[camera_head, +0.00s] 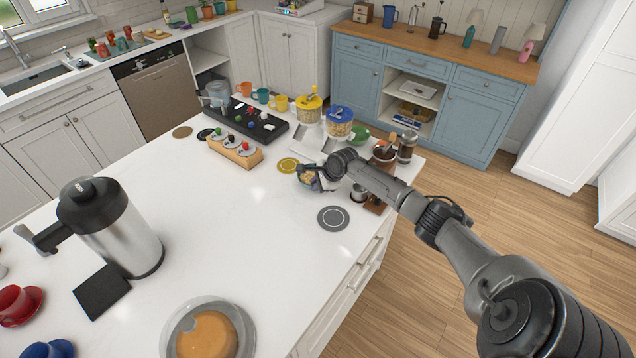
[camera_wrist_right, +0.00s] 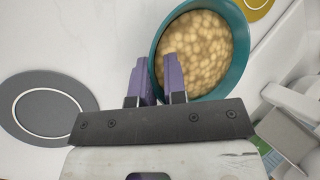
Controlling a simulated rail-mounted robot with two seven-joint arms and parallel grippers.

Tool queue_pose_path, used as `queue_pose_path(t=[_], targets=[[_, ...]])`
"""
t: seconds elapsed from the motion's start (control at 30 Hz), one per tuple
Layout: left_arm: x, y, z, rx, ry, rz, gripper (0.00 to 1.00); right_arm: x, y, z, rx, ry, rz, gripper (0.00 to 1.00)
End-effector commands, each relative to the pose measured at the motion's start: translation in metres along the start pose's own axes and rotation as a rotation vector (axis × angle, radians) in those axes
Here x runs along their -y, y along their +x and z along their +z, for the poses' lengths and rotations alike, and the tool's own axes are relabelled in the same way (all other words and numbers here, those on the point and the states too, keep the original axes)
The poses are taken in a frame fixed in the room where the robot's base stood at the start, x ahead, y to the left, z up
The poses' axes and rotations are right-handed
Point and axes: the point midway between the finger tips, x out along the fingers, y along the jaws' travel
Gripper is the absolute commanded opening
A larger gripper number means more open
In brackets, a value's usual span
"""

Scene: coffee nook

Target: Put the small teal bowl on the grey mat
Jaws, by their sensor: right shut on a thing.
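The small teal bowl (camera_wrist_right: 240,58) is filled with pale, rounded bean-like pieces. In the wrist view it is at the upper middle, and in the head view it (camera_head: 307,184) is partly hidden by my gripper. My right gripper (camera_wrist_right: 158,80) is shut on the bowl's near left rim, one finger inside and one outside. In the head view this gripper (camera_head: 318,178) is at the counter's right part. The round grey mat (camera_head: 333,218) with a pale ring lies empty just in front of the bowl; it also shows at the left of the wrist view (camera_wrist_right: 38,128). My left gripper is not in view.
A yellow round mat (camera_head: 288,165) lies behind the bowl. A wooden rack (camera_head: 236,151), two lidded dispensers (camera_head: 310,110) and a glass press (camera_head: 406,147) stand around it. A large steel jug (camera_head: 122,235) is at left. The counter's middle is clear.

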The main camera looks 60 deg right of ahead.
Motion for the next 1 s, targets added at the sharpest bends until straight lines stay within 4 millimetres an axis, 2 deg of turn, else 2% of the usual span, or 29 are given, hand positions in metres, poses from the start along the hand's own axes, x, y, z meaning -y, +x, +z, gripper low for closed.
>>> queue_pose_path(t=[0.07, 0.33, 0.67, 0.77, 1.0], targets=[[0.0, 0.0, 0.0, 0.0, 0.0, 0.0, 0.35, -0.001, 0.001, -0.001, -0.002, 0.0, 0.002, 0.16], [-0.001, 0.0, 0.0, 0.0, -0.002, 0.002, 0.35, -0.001, 0.0, -0.001, -0.002, 0.0, 0.001, 0.42], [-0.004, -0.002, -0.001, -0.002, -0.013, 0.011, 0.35, 0.001, -0.006, -0.001, -0.002, -0.001, 0.0, 0.42], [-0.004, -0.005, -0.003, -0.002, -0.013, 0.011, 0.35, 0.001, -0.018, -0.001, -0.003, -0.003, -0.001, 0.42], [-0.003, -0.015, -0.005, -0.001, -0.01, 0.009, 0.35, 0.0, -0.065, -0.001, -0.005, -0.004, 0.0, 0.42]])
